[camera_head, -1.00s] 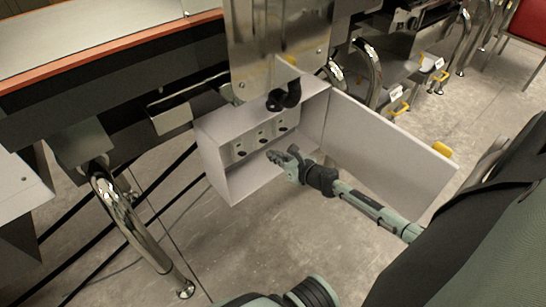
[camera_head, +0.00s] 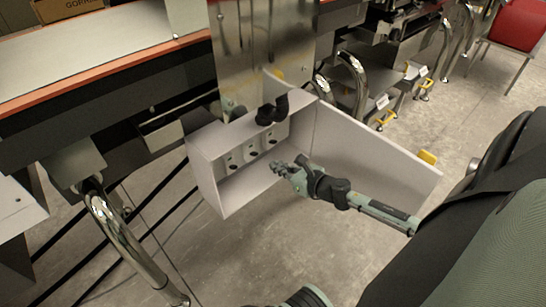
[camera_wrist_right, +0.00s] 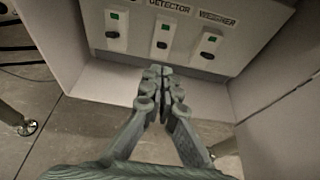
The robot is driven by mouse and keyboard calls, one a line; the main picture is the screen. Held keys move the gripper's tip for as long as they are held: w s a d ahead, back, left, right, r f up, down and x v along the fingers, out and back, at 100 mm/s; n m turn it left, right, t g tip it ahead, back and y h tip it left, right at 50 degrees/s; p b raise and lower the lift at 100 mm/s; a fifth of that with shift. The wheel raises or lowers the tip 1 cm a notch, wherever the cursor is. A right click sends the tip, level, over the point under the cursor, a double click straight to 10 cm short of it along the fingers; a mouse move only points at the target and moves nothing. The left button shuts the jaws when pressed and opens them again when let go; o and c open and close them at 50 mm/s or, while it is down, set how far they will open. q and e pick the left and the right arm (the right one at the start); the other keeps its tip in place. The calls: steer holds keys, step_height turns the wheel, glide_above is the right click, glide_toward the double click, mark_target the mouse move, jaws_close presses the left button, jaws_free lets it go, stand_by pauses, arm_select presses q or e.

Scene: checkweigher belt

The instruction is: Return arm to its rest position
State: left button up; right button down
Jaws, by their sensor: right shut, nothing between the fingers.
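My right gripper (camera_head: 282,168) is shut and empty, in front of the open white control box (camera_head: 207,172). In the right wrist view its fingers (camera_wrist_right: 161,78) meet at the tips, just below a panel (camera_wrist_right: 180,48) with several switches. Each visible switch has a green mark above a dark lower part. The lettering "DETECTOR" and "WEIGHER" shows on the panel. The fingertips appear apart from the switches. My left gripper is not in view.
The box door (camera_head: 375,150) stands open to the right, close beside my right forearm. A steel panel (camera_head: 262,55) and the orange-edged conveyor (camera_head: 90,72) are above and left. Shiny legs (camera_head: 128,240) stand at the left. A red chair (camera_head: 512,25) is far off.

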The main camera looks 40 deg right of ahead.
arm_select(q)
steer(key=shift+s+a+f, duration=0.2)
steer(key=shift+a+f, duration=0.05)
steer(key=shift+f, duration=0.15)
arm_select(e)
steer(key=shift+s+r, duration=0.5)
steer(key=shift+r, duration=0.1)
